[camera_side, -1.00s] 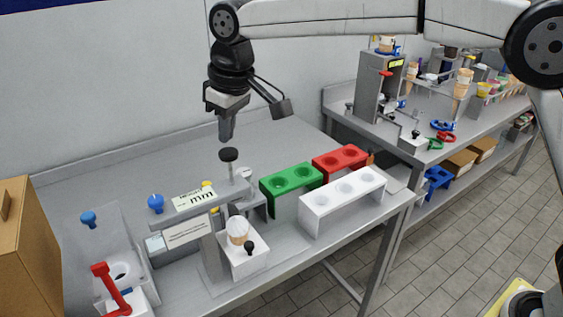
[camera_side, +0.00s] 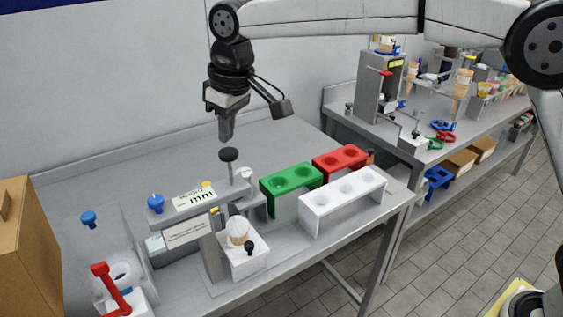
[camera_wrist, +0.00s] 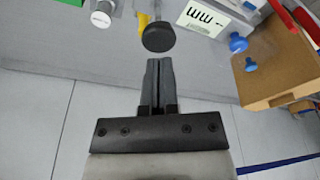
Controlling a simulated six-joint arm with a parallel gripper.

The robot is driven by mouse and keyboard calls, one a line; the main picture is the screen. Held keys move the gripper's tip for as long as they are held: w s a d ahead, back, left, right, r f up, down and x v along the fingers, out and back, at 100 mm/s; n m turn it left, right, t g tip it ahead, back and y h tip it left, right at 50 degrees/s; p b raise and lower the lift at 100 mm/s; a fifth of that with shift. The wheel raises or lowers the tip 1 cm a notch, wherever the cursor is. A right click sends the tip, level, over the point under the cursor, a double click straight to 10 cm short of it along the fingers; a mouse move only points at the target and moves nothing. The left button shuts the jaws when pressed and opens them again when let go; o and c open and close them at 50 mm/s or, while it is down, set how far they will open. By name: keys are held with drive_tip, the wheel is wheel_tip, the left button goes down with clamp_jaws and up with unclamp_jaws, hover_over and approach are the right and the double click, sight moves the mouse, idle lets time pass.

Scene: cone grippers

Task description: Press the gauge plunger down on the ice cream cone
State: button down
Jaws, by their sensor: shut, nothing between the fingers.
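The gauge plunger (camera_side: 229,155) has a round black cap on a thin stem and stands up from the end of the grey gauge arm (camera_side: 182,215). In the wrist view the plunger cap (camera_wrist: 158,37) is just beyond my fingertips. The ice cream cone (camera_side: 238,231) sits in a white holder (camera_side: 245,262) below the gauge arm; only its pale top part shows. My gripper (camera_side: 226,138) points down over the plunger, with its fingertips close above the cap. In the wrist view my gripper (camera_wrist: 160,62) is shut and empty. Whether the tips touch the cap is unclear.
Green (camera_side: 291,179), red (camera_side: 340,161) and white (camera_side: 343,199) cone racks stand right of the gauge. Blue knobs (camera_side: 156,203) and a red lever (camera_side: 110,287) are to the left, beside a cardboard box (camera_side: 28,240). The bench behind the gauge is clear.

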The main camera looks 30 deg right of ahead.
sight(232, 158)
drive_tip(key=shift+f, duration=3.95)
idle(1.0)
drive_tip(key=shift+r, duration=0.15)
drive_tip(key=shift+r, duration=6.45)
drive_tip(key=shift+d, duration=0.1)
